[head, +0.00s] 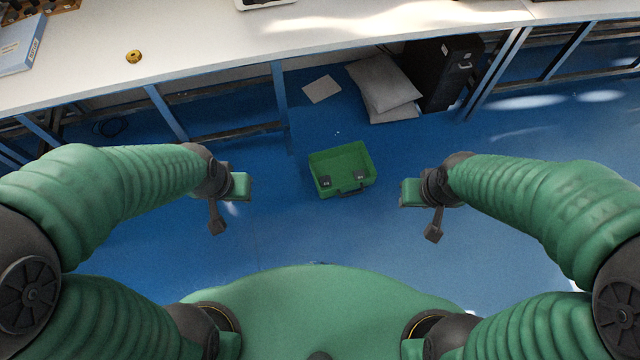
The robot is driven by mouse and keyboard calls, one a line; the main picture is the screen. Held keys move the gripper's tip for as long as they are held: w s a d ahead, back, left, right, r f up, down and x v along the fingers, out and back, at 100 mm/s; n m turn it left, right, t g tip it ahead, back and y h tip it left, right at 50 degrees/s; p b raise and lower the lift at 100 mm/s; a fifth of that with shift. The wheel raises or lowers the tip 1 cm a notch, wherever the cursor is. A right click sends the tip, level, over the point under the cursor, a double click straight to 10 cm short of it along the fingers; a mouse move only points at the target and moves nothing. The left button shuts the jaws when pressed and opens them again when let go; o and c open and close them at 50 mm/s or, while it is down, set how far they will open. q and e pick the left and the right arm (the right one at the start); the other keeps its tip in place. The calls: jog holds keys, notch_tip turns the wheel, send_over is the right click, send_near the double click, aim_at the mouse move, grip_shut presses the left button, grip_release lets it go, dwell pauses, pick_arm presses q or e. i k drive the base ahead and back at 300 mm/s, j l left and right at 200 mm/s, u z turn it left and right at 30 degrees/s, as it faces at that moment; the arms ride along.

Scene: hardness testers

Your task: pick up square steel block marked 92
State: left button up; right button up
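I cannot make out a square steel block marked 92 in the head view. A small yellow-brass round piece (134,57) lies alone on the white bench top (200,50) at the upper left. My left gripper (241,187) is over the blue floor, in front of the bench and apart from it. My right gripper (410,192) is at a similar place on the right side. Nothing is seen held in either gripper, and their finger gaps cannot be made out.
A green open box (341,170) stands on the floor between my grippers. Pale sacks (385,88), a flat sheet (321,89) and a black case (445,72) are under the bench. A blue-white binder (18,45) lies at the bench's left end. Blue bench legs (283,105) stand ahead.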

aim_at(325, 181)
jog(key=i+j+z, duration=0.35)
jog(key=i+j, duration=0.15)
jog(key=i, duration=0.25)
jog(key=i+j+z, duration=0.35)
jog(key=i+j, duration=0.3)
jog(key=i, duration=0.05)
